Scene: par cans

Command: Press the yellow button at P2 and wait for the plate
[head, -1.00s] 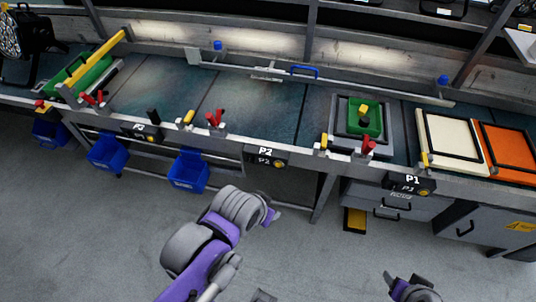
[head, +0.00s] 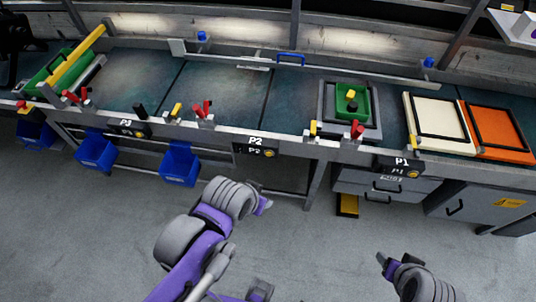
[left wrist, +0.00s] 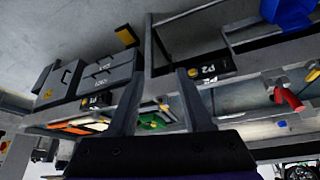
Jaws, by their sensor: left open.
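The P2 sign box (head: 256,146), black with white letters, is on the front edge of the bench, and its round yellow button (head: 270,153) is at its lower right. In the left wrist view, which is strongly tilted, the P2 box (left wrist: 205,71) and its yellow button (left wrist: 228,64) show just right of my fingers. My left gripper (left wrist: 161,72) is open and empty, with no contact with the button visible.
The P1 box (head: 392,165) is to the right and P3 (head: 128,127) to the left. Red clamps (head: 203,108) stand along the bench edge. Blue bins (head: 180,164) hang below. Cream (head: 415,105) and orange (head: 478,128) panels lie at right.

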